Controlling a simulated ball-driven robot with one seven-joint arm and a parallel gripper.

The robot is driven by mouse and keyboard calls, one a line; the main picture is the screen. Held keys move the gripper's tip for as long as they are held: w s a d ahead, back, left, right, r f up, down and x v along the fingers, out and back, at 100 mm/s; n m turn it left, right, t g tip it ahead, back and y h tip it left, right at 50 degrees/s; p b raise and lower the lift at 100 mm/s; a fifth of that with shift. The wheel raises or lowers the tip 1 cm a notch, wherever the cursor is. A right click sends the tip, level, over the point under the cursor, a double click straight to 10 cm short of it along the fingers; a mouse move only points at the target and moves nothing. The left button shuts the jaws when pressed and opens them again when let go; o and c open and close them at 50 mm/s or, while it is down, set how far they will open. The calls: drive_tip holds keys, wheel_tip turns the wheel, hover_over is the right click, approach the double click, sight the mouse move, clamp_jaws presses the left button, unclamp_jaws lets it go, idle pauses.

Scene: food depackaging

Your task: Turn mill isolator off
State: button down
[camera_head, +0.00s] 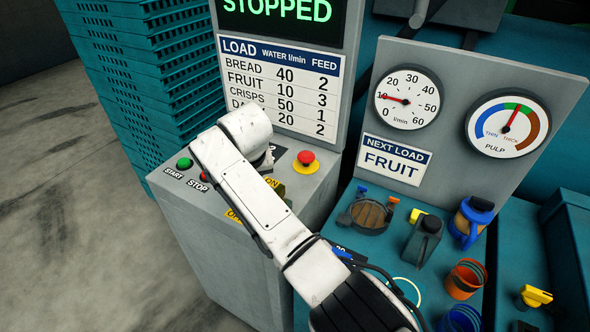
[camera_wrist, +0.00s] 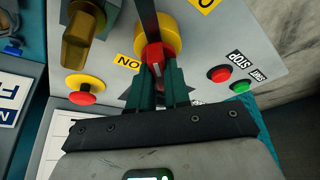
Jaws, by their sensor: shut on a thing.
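The mill isolator is a yellow round base (camera_wrist: 172,36) with a red handle (camera_wrist: 153,55) on a light grey panel in the wrist view. My gripper (camera_wrist: 155,72) is shut on the red handle, with a dark green finger on each side of it. An ON label (camera_wrist: 128,62) lies beside the base, and a partly cut-off yellow label (camera_wrist: 207,3) is at the top edge. Which label the handle points to is unclear. In the head view my white arm hides the isolator and the fingers; parts of the yellow labels show beside it.
A red mushroom button on yellow (camera_head: 305,160), a green START button (camera_head: 184,163) and a red STOP button (camera_wrist: 220,74) sit close by. A brown-yellow knob (camera_wrist: 82,40) stands out near the isolator. The display (camera_head: 280,10) reads STOPPED. Teal crates (camera_head: 150,70) stand left.

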drive_tip(key=m, duration=0.2)
drive_tip(key=m+h+b, duration=0.1)
drive_tip(key=shift+s+a+f+m, duration=0.1)
drive_tip(key=shift+a+f+m, duration=0.05)
drive_tip(key=shift+f+m, duration=0.25)
drive_tip(key=m+h+b, duration=0.2)
drive_tip(key=m+b, duration=0.1)
drive_tip(key=shift+m+b, duration=0.4)
drive_tip(key=shift+m+g+h+b, duration=0.3)
drive_tip(key=shift+m+b, duration=0.5)
drive_tip(key=shift+r, duration=0.1)
drive_tip(key=c, duration=1.1)
unclamp_jaws()
drive_tip(key=shift+a+r, duration=0.1)
drive_tip(key=shift+r, duration=0.1)
